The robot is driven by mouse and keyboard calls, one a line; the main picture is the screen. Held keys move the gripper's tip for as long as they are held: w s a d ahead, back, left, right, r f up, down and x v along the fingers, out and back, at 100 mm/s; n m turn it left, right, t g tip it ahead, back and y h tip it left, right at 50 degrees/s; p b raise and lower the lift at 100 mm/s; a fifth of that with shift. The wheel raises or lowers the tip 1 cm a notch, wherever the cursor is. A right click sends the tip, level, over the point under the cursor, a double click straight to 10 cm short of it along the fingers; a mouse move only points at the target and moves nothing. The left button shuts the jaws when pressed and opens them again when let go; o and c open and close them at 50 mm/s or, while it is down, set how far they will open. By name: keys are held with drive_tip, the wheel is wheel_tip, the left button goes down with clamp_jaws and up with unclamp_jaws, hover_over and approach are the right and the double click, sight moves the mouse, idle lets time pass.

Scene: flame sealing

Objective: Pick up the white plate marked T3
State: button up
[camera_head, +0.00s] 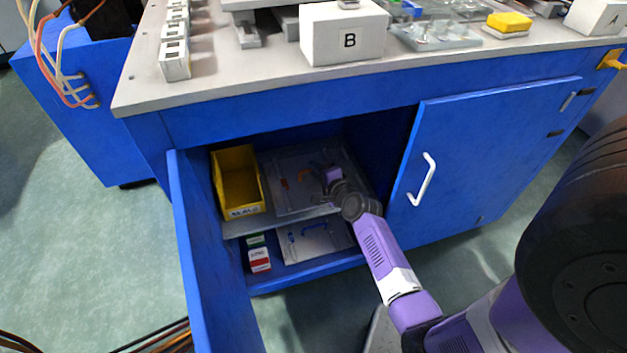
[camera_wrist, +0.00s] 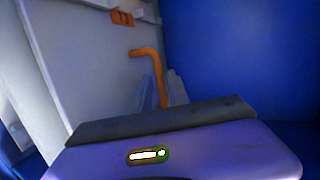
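The pale plate (camera_wrist: 85,70) fills the left of the wrist view and looks tilted there. It has an orange label (camera_wrist: 122,18), too blurred to read, and an orange bent handle (camera_wrist: 150,62). In the head view a pale plate (camera_head: 288,197) with orange parts lies on the upper shelf inside the open cabinet. My gripper (camera_head: 331,174) is inside the cabinet over this plate. In the wrist view its grey fingertips (camera_wrist: 163,88) are close to the handle, which runs down between them. Whether they grip it is hidden by the gripper body.
A yellow bin (camera_head: 237,182) stands left on the shelf (camera_head: 250,225). Below are small boxes (camera_head: 259,258) and another plate (camera_head: 315,245) with a blue handle. The open blue door (camera_head: 205,260) and the white-handled panel (camera_head: 470,150) flank the opening. The box marked B (camera_head: 345,40) is on the bench.

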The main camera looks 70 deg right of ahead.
drive_tip(key=shift+x, duration=0.85)
drive_tip(key=shift+c, duration=0.2)
clamp_jaws()
drive_tip(key=shift+r, duration=0.1)
idle(0.5)
